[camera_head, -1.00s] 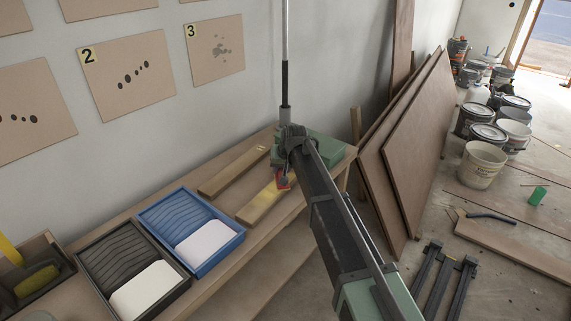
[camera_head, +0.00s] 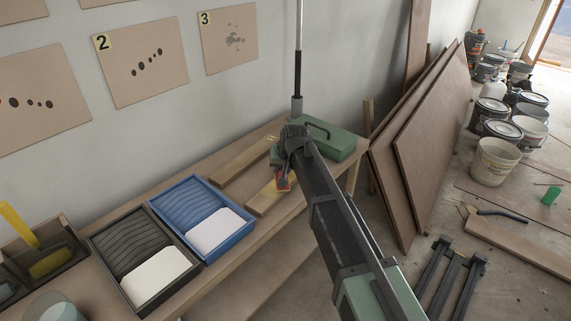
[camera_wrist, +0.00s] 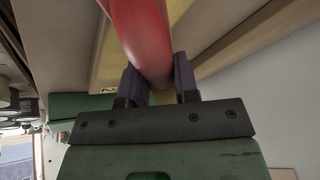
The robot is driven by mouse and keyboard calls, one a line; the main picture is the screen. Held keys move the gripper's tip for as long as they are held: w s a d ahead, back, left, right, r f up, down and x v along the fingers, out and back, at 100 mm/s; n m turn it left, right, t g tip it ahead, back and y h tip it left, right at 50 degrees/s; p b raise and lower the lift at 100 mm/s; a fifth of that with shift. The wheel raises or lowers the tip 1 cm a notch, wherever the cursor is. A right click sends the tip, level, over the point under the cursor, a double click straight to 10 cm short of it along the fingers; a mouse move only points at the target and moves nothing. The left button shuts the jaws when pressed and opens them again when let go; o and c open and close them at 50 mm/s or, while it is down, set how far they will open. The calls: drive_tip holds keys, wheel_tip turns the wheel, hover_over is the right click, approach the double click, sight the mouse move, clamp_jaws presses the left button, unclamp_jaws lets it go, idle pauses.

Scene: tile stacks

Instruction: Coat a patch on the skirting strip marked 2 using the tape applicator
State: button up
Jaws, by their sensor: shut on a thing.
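My gripper (camera_head: 283,172) is shut on a red tool (camera_wrist: 147,35), taken to be the tape applicator. In the wrist view the red tool sits between the two dark fingers and covers part of the strip beyond. In the head view the tool is over the front wooden strip (camera_head: 258,205), near a yellow patch on it. I cannot tell whether it touches. A second wooden strip (camera_head: 236,167) lies behind it.
A blue tray (camera_head: 158,207) and a black tray (camera_head: 96,243) stand on the bench at left. A green toolbox (camera_head: 345,143) sits at the bench's right end. Brown boards (camera_head: 425,150) lean on the wall. Cards marked 2 (camera_head: 150,88) and 3 (camera_head: 228,60) hang above.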

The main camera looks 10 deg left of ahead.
drive_tip(key=shift+s+a, duration=0.85)
drive_tip(key=shift+s, duration=0.95)
drive_tip(key=shift+s+a, duration=0.9)
drive_tip(key=shift+s, duration=0.95)
drive_tip(key=shift+s+a, duration=0.85)
drive_tip(key=shift+s, duration=0.95)
wheel_tip(320, 180, up, 6)
drive_tip(key=p, duration=0.6)
wheel_tip(320, 180, up, 3)
drive_tip(key=p, duration=0.3)
